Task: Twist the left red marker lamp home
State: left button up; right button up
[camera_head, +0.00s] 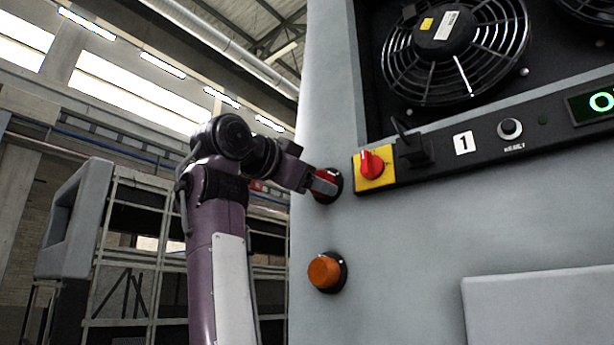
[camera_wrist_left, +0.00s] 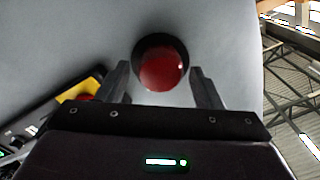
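The red marker lamp (camera_head: 326,184) sits on a dark round base on the grey panel, partly hidden behind my left gripper in the head view. My left gripper (camera_head: 316,182) is right at the lamp, coming from the left. In the left wrist view, the round red lens (camera_wrist_left: 161,71) shows between the two fingertips of the left gripper (camera_wrist_left: 160,70). The fingers stand apart, one on each side, with a gap between each finger and the lens. I cannot tell how deep the fingertips reach along the lamp. My right gripper is not in view.
An orange lamp (camera_head: 325,272) is below the red one. A red rotary switch (camera_head: 371,164) on a yellow plate (camera_head: 374,181) is close to its right. A fan (camera_head: 455,50) is above. Shelving (camera_head: 130,260) stands to the left.

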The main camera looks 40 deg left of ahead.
pick_arm(q)
jog(key=shift+o, duration=0.8)
jog(key=shift+w+f, duration=0.15)
jog(key=shift+w, duration=0.45)
jog(key=s+b, duration=0.4)
jog(key=s, duration=0.4)
jog(key=shift+a, duration=0.35)
jog(key=shift+w, duration=0.15)
